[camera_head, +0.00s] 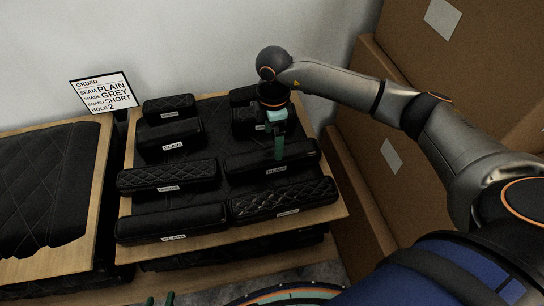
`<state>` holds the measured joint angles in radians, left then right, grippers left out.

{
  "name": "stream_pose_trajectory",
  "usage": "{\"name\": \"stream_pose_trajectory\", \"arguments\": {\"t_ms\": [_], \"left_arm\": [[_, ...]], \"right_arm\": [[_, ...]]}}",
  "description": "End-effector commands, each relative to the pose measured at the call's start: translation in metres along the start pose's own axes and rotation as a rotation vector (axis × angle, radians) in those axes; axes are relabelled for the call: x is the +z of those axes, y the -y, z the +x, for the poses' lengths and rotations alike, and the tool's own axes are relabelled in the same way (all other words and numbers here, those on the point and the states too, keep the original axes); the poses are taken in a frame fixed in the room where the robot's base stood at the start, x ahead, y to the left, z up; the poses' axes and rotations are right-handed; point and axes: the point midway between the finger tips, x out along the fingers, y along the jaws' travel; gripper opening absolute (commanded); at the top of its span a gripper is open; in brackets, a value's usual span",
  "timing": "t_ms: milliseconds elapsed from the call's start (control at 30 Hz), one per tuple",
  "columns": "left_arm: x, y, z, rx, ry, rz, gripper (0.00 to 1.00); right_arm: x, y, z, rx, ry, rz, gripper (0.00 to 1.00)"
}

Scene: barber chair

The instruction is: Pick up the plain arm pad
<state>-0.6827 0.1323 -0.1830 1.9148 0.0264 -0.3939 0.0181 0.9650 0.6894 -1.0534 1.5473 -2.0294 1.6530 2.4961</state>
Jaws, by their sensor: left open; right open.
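Several black pads lie on a wooden-edged board. Pads with labels reading PLAIN are a smooth one at the right (300,150), a smooth long one at the front left (165,221) and a shorter one at the back left (160,133). Which is the arm pad is not marked legibly. My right gripper (279,152) is open and points down at the right smooth pad, its green fingers overlapping the pad in view; I cannot tell whether they touch it.
Quilted pads lie at the front right (285,199), middle left (165,176) and back left (168,104). Back right pads are partly hidden by my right gripper. An order sign (103,91) reads PLAIN, GREY, SHORT, 2. Brown boxes (358,190) stand close at right.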

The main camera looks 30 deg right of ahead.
Motion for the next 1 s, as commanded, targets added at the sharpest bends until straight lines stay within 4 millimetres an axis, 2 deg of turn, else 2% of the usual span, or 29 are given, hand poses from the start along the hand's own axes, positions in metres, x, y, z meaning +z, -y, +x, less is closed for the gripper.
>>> {"name": "stream_pose_trajectory", "arguments": {"t_ms": [100, 267, 600, 867, 1000], "left_arm": [[0.000, 0.000, 0.000, 0.000, 0.001, 0.000, 0.50], [0.000, -0.001, -0.001, 0.001, 0.001, 0.000, 0.50], [-0.003, -0.001, -0.002, 0.001, -0.001, 0.000, 0.50], [-0.004, -0.001, -0.001, 0.001, -0.003, 0.000, 0.50], [-0.004, -0.001, -0.001, 0.001, -0.003, 0.000, 0.50]], "right_arm": [[0.000, 0.000, 0.016, -0.001, 0.000, 0.000, 1.00], [-0.001, 0.001, 0.027, -0.001, 0.000, 0.000, 1.00], [0.000, 0.001, 0.072, -0.001, 0.001, 0.000, 1.00], [0.000, 0.001, 0.075, 0.000, 0.000, -0.001, 1.00], [0.000, 0.001, 0.075, 0.000, 0.000, -0.001, 0.86]]}}
